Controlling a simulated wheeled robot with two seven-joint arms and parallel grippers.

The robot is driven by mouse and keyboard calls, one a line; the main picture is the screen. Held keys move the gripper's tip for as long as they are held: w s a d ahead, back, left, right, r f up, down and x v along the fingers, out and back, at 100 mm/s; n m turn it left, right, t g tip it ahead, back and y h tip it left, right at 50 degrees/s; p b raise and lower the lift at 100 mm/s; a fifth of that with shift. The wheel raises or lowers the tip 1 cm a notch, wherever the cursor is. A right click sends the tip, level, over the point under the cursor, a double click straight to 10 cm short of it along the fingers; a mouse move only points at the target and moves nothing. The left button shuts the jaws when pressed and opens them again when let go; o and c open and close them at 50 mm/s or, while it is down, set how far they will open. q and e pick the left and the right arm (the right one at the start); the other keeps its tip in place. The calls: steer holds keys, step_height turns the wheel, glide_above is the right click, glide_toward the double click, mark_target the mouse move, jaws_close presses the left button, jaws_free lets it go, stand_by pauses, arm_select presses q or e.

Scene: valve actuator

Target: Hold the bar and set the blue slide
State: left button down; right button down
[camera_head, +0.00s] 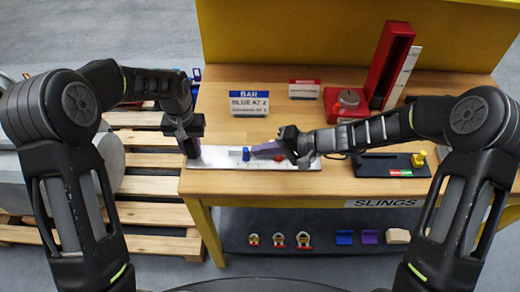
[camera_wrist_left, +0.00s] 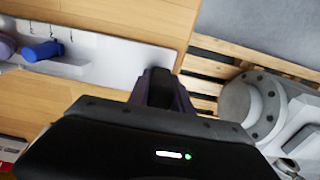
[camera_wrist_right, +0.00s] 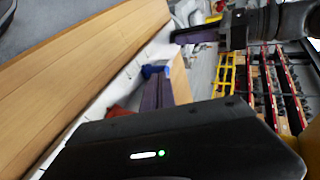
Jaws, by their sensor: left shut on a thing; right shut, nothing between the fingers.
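The bar (camera_head: 220,157) is a pale flat strip with tick marks, lying along the table's front edge. My left gripper (camera_head: 192,150) is shut on its left end; the left wrist view shows the fingers (camera_wrist_left: 160,88) at that end. The blue slide (camera_head: 246,154) sits on the bar, left of the red slide (camera_head: 279,157). The blue slide also shows in the left wrist view (camera_wrist_left: 42,51) and the right wrist view (camera_wrist_right: 153,70). My right gripper (camera_head: 256,149) is shut and empty, its fingertips close beside the blue slide's right side. I cannot tell whether they touch.
A sign (camera_head: 249,103) reading "BAR", "BLUE AT 2" stands behind the bar. A second sign (camera_head: 304,89), a red stand (camera_head: 391,65) and a black tray (camera_head: 385,164) are farther right. Wooden table top is clear between sign and bar. Pallets (camera_head: 155,185) lie left.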

steer(key=v, duration=0.9)
steer(key=shift+d, duration=0.2)
steer(key=shift+a+r, duration=0.1)
steer(key=shift+a, duration=0.05)
steer(key=s+a+r+n+g+h, duration=0.1)
steer(key=s+a+n+g+h, duration=0.15)
steer(key=s+a+n, duration=0.4)
steer(key=s+a+n+g+h, duration=0.2)
steer(key=s+a+n+g, duration=0.1)
steer(key=a+n, duration=0.5)
steer(key=s+a+r+n+g+h, duration=0.1)
steer(key=s+a+n+g+h, duration=0.1)
steer(key=s+a+n, duration=0.5)
steer(key=w+d+r+n+t+h, duration=0.1)
steer(key=w+n+t+h, duration=0.2)
steer(key=w, duration=0.3)
steer(key=w+d+r+n+t+h, duration=0.1)
steer(key=w+r+n+t+h, duration=0.1)
steer(key=w+n+t+h, duration=0.1)
steer(key=w+n+h, duration=0.1)
steer(key=w+n, duration=0.1)
steer(key=w, duration=0.1)
steer(key=shift+w+d, duration=0.3)
steer(key=shift+d, duration=0.1)
